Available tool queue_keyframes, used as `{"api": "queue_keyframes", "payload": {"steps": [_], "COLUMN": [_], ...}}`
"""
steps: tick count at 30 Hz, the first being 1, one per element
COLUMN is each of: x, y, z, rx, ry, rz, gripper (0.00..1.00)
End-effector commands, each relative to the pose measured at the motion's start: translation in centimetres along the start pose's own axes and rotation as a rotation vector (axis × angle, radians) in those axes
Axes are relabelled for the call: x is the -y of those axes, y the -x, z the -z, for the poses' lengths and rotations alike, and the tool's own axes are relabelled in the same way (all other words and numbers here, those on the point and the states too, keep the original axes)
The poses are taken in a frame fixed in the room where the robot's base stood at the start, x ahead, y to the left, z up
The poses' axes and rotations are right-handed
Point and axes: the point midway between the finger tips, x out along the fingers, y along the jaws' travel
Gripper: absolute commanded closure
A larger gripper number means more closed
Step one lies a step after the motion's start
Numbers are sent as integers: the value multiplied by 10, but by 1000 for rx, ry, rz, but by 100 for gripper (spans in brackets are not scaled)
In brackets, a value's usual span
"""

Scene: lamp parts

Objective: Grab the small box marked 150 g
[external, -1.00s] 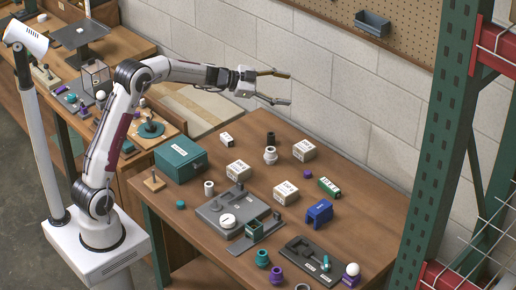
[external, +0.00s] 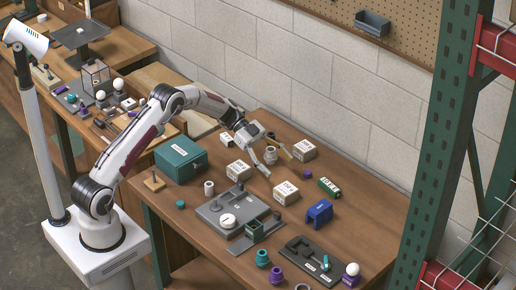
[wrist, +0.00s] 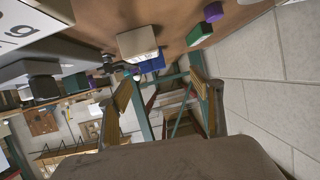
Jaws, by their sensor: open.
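Several white boxes with dark print stand on the table: a small one (external: 227,140) at the back left, one (external: 238,170) left of my gripper, one (external: 285,193) in front of it and one (external: 304,150) behind it to the right. The prints are too small to read in the external view, so I cannot tell which says 150 g.
A grey ringed cylinder (external: 271,155) stands close by my gripper. A teal case (external: 181,159), a grey fixture (external: 235,212), a blue block (external: 319,212) and a green box (external: 329,187) stand around. Bare table lies toward the right edge.

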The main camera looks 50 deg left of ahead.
Motion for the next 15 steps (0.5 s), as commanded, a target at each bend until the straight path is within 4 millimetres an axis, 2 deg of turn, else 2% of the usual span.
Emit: {"api": "queue_keyframes", "payload": {"steps": [1,6,15], "x": [-7,-23,-26], "y": [-2,-6,-6], "z": [-9,-23,-26], "rx": [-3,-9,-10], "ry": [11,33,38], "rz": [-31,-100,-114], "gripper": [35,35,35]}}
